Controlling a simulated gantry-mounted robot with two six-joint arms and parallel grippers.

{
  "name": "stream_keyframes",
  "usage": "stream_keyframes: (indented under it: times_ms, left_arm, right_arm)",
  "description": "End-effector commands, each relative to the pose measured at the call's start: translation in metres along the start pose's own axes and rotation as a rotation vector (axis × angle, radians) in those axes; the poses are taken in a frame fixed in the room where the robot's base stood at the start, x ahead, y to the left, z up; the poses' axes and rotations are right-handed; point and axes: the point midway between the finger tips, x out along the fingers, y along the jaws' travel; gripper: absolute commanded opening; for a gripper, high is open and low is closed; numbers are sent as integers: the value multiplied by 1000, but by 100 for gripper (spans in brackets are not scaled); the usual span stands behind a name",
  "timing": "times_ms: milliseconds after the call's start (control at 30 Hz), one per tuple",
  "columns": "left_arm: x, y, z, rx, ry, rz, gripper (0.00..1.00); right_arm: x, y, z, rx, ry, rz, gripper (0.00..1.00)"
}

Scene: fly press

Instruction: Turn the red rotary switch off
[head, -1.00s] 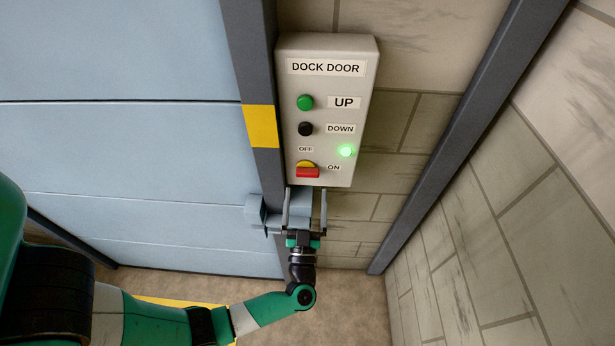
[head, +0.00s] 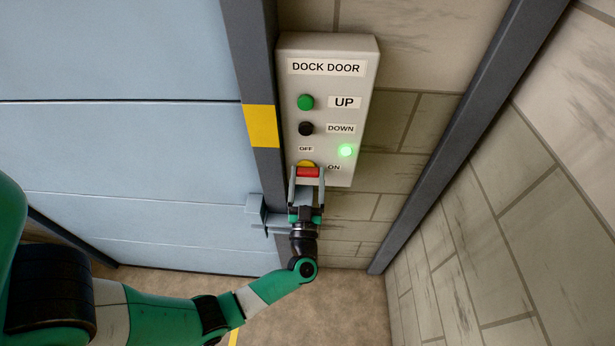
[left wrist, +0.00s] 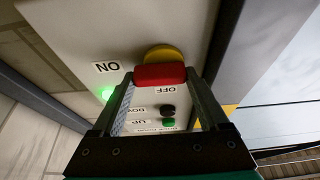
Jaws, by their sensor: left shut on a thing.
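The red rotary switch (head: 308,172) sits on a yellow disc low on the DOCK DOOR control box (head: 361,110). Its red handle lies level, its right end toward the ON label; the OFF label is above it. My left gripper (head: 307,174) has come up from below, one finger on each side of the handle, shut on its two ends. In the left wrist view the red handle (left wrist: 159,75) spans between the two fingertips, with the yellow disc (left wrist: 164,53) behind it. My right gripper is not in view.
A green UP button (head: 305,102) and a black DOWN button (head: 305,129) sit above the switch. A green lamp (head: 346,151) glows beside them. A grey-blue bracket (head: 256,205) juts from the door post just left of my gripper. Open floor lies below.

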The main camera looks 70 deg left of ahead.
Motion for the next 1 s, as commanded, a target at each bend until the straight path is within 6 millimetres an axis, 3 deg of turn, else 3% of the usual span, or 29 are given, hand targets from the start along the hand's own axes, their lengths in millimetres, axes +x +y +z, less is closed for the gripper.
stream_keyframes:
  times_ms: [467, 1000]
  left_arm:
    - [0, 0, 0, -69, 2, -28, 22]
    - [1, 1, -3, -479, 1, -197, 22]
  right_arm:
    - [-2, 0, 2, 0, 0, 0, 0]
    - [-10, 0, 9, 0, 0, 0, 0]
